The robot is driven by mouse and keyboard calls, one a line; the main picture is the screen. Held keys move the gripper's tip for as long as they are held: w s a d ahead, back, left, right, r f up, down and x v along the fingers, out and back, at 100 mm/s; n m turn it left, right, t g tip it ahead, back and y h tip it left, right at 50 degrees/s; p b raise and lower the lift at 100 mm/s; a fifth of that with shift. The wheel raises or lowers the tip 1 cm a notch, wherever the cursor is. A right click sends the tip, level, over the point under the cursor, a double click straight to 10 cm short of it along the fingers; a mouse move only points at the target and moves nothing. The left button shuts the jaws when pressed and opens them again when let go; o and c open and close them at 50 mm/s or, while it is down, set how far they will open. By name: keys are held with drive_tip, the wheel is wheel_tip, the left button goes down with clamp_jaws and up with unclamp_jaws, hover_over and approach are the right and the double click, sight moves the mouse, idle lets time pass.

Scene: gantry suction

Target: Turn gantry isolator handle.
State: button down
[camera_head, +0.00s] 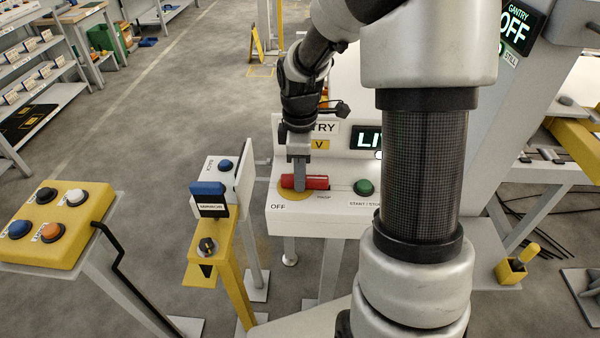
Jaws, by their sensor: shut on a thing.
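The red isolator handle (315,182) lies roughly level across its yellow disc (290,195) on the white gantry control box (345,202). My gripper (300,182) points down over the handle and is shut on its left part. The right part of the handle sticks out clear of the fingers. An "OFF" label (278,207) shows below the disc at the left. Part of the handle's hub is hidden behind my fingers.
A green button (364,187) sits right of the handle. A lit display (366,139) stands behind, partly covered by my arm. A yellow post with a blue-topped device (208,190) and a yellow button box (55,222) stand at the left. Another display (518,27) reads "OFF".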

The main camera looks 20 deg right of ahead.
drive_tip(key=shift+w+r, duration=0.1)
idle(0.3)
drive_tip(key=c, duration=1.6)
unclamp_jaws()
drive_tip(key=shift+o, duration=0.2)
wheel_tip(320, 180, up, 17)
drive_tip(key=p, duration=0.1)
drive_tip(key=shift+r, duration=0.15)
